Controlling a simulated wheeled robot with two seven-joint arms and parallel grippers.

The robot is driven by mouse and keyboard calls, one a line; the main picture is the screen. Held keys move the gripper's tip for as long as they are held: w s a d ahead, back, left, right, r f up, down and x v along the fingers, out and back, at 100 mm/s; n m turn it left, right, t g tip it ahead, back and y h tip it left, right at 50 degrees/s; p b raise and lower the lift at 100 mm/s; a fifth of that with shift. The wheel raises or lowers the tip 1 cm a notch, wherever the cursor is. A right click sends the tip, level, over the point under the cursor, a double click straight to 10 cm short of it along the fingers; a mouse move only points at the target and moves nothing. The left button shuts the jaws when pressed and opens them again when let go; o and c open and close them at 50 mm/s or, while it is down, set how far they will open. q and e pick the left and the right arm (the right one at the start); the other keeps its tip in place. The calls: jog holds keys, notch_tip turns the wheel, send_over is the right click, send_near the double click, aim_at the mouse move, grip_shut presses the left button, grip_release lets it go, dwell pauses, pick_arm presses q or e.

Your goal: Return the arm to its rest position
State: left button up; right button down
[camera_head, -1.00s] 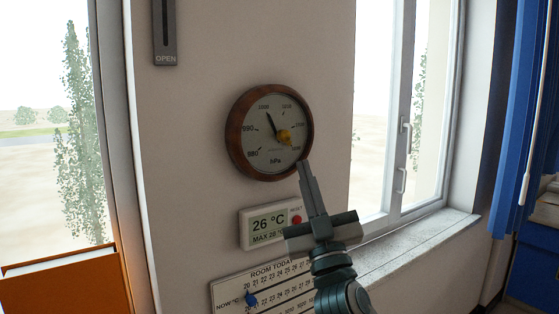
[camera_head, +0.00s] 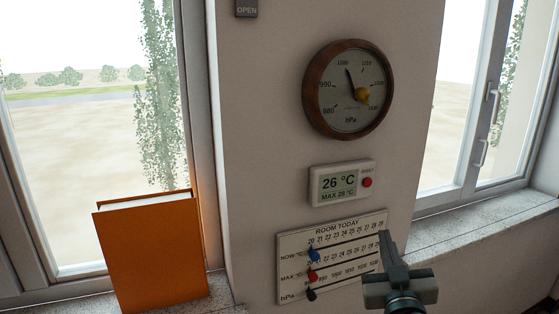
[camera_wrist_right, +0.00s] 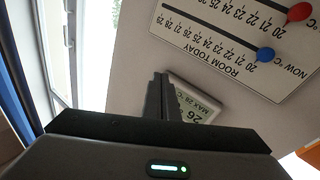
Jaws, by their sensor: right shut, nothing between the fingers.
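My right gripper (camera_head: 386,240) is at the lower right of the head view, in front of the right edge of the ROOM TODAY board. Its fingers are shut together with nothing between them. In the right wrist view the shut fingers (camera_wrist_right: 158,100) overlap part of the white thermometer display (camera_wrist_right: 195,101). I cannot tell how far the fingertips are from the wall. Most of my right arm is below the frame. My left gripper is not in view.
A round barometer (camera_head: 349,89) and a digital thermometer (camera_head: 342,183) hang on the wall above the ROOM TODAY board (camera_head: 332,255), which has blue, red and black sliders. An orange book (camera_head: 152,252) stands on the left sill. Windows flank the wall; the right sill (camera_head: 480,240) is clear.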

jog(key=s+d+f+g, duration=0.1)
jog(key=s+f+g, duration=0.4)
jog(key=f, duration=0.7)
jog(key=s+f+g, duration=0.3)
jog(key=s+f, duration=0.5)
jog(key=f, duration=0.4)
jog(key=s+a+f+g+y, duration=0.1)
jog(key=s+f+g, duration=0.2)
jog(key=s+f, duration=0.35)
jog(key=s+f+n+g+y, duration=0.15)
jog(key=s+f, duration=0.25)
jog(key=s, duration=0.6)
jog(key=s+a+f+m+g, duration=0.1)
jog(key=s+f+g, duration=0.35)
jog(key=s, duration=0.45)
jog(key=s+f+x, duration=0.1)
jog(key=s+x, duration=0.2)
jog(key=x, duration=1.1)
jog(key=s+x, duration=0.3)
jog(key=x, duration=1.1)
jog(key=s+d+f+g, duration=0.1)
jog(key=s+d+f, duration=0.2)
jog(key=s+f, duration=1.6)
jog(key=shift+s+d+n+g+b, duration=0.2)
jog(key=shift+s+n+g+b, duration=0.1)
jog(key=shift+n+b, duration=0.15)
